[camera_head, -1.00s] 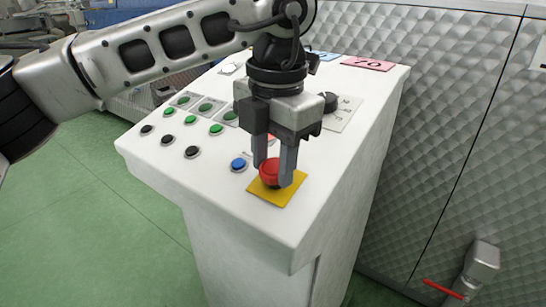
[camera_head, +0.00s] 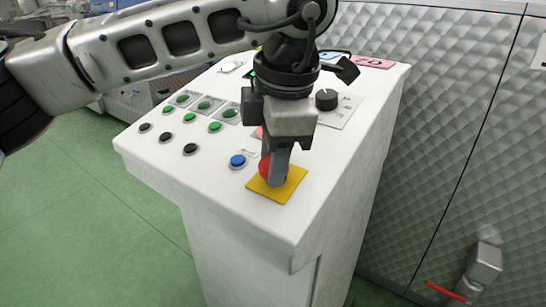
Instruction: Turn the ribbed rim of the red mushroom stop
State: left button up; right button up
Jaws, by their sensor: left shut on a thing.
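The red mushroom stop (camera_head: 265,168) sits on a yellow square plate (camera_head: 290,188) near the front right of the white console's sloping top. My left gripper (camera_head: 273,172) points down over it and is shut on its rim. One finger stands in front of the stop and covers much of it; the other finger is mostly hidden behind. The ribs of the rim are too small to make out. My right gripper is not in view.
A blue button (camera_head: 238,161) is just left of the yellow plate. Several black and green buttons lie farther left. A black rotary knob (camera_head: 326,99) on a marked plate is behind the gripper on the right. A quilted metal wall (camera_head: 455,130) stands right of the console.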

pick_arm(q)
jog(key=shift+m, duration=0.8)
jog(key=shift+t, duration=0.3)
jog(key=o, duration=1)
jog(key=p+v, duration=0.1)
jog(key=v, duration=1.5)
jog(key=shift+d, duration=0.1)
